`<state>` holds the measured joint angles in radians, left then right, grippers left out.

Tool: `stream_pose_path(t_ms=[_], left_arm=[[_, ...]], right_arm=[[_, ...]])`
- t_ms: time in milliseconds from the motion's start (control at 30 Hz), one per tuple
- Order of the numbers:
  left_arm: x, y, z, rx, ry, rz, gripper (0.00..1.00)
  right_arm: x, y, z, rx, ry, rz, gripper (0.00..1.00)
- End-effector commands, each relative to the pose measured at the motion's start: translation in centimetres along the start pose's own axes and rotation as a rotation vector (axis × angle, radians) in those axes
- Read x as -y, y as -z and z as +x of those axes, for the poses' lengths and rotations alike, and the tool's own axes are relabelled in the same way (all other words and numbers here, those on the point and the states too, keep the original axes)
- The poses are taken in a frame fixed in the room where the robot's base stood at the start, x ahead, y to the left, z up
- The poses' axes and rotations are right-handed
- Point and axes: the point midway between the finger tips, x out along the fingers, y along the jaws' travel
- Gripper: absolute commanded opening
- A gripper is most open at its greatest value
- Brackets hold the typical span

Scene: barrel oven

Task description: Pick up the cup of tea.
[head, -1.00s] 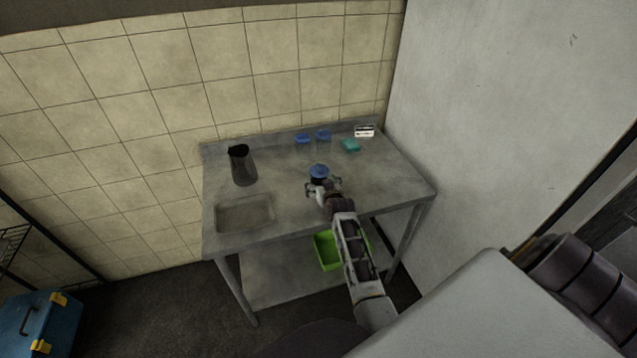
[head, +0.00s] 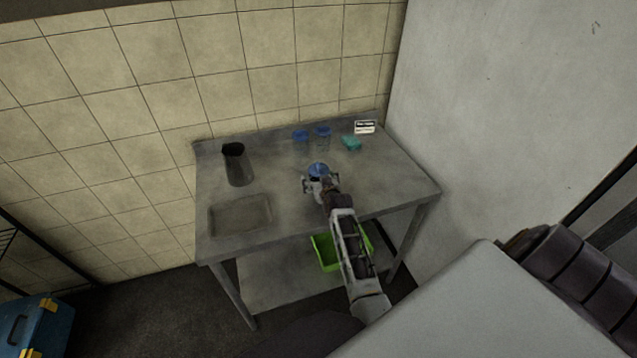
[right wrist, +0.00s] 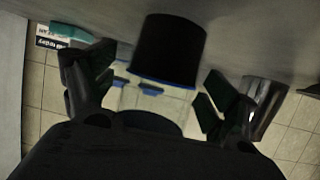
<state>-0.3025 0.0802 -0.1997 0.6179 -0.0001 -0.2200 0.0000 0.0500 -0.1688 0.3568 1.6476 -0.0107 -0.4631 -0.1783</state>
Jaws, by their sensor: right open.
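The cup of tea (head: 318,169), with a blue top, stands on the grey metal table near its middle. In the right wrist view, which is upside down, the cup (right wrist: 168,48) shows a dark body with a blue rim. My right gripper (head: 320,184) is at the near side of the cup and partly hides it in the head view. In the right wrist view its fingers (right wrist: 150,92) are spread apart, one towards each side of the cup, with nothing clamped. I cannot tell whether they touch it. My left gripper is out of view.
A green bin (head: 325,255) sits below.

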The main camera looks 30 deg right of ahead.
Motion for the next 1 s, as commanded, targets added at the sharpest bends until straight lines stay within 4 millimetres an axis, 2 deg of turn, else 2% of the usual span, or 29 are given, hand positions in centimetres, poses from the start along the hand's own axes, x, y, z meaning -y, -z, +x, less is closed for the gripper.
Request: stream_pose_path(t_ms=[100,533,1000], left_arm=[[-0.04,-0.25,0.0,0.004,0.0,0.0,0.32],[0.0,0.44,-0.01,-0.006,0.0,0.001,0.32],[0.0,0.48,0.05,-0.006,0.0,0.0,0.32]], right_arm=[[0.0,0.0,0.01,0.0,0.0,0.0,0.86],[-0.01,0.02,0.01,0.0,0.0,0.0,0.3],[0.02,0.91,-0.29,-0.003,0.0,0.0,0.3]])
